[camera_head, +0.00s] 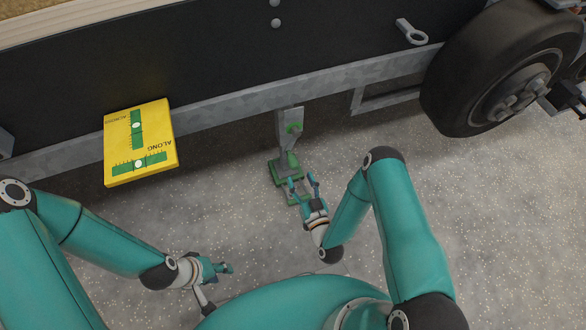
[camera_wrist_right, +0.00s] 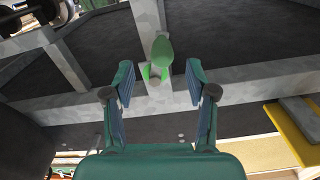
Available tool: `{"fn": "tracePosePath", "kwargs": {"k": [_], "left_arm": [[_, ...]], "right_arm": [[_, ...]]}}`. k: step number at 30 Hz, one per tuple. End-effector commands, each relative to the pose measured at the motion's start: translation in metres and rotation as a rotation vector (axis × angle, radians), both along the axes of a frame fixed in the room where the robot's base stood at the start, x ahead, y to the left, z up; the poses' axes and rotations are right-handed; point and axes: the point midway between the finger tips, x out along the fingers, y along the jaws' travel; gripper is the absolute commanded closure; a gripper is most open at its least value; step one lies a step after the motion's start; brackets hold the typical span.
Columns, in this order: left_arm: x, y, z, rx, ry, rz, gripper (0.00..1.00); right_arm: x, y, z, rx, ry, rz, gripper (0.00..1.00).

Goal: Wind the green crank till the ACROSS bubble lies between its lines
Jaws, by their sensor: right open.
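The yellow level board (camera_head: 112,160) is at the left of the head view with two green vials. The ACROSS vial (camera_head: 137,130) runs up and down the picture, its pale bubble near mid-length; the lines are too small to judge it against. The ALONG vial (camera_head: 140,163) lies crosswise. The green crank (camera_head: 294,128) is on the grey jack leg; its green knob (camera_wrist_right: 162,49) shows in the right wrist view. My right gripper (camera_head: 304,186) is open and empty, the knob ahead between its fingers. My left gripper (camera_head: 226,268) is low at left, its opening unclear.
The jack's green foot (camera_head: 278,174) stands on speckled ground below the trailer's grey rail (camera_head: 230,107). A black wheel (camera_head: 505,70) is at the upper right. The ground between my two grippers looks clear.

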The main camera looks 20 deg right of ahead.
Motion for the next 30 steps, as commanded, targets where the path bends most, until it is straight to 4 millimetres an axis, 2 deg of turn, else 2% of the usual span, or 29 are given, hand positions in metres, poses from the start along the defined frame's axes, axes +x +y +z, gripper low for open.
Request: {"fn": "tracePosePath", "kwargs": {"k": [1, 13, 15, 21, 30], "left_arm": [[0.0, 0.0, -0.016, 0.0, 0.0, 0.0, 0.6], [0.0, 0.0, -0.077, 0.0, 0.0, 0.0, 0.6], [0.0, 0.0, -0.072, 0.0, 0.0, 0.0, 0.6], [0.0, 0.0, -0.078, 0.0, -0.001, 0.0, 0.6], [0.0, 0.0, -0.079, 0.0, -0.001, 0.0, 0.6]], "right_arm": [[0.003, 0.0, -0.007, -0.001, -0.002, 0.002, 0.43], [0.014, 0.003, -0.005, -0.002, -0.004, 0.001, 0.43], [0.03, 0.003, 0.002, -0.005, -0.009, 0.001, 0.43], [0.058, 0.004, 0.001, -0.003, -0.005, 0.0, 0.43], [0.069, 0.004, 0.002, -0.002, -0.001, -0.002, 0.43]]}}
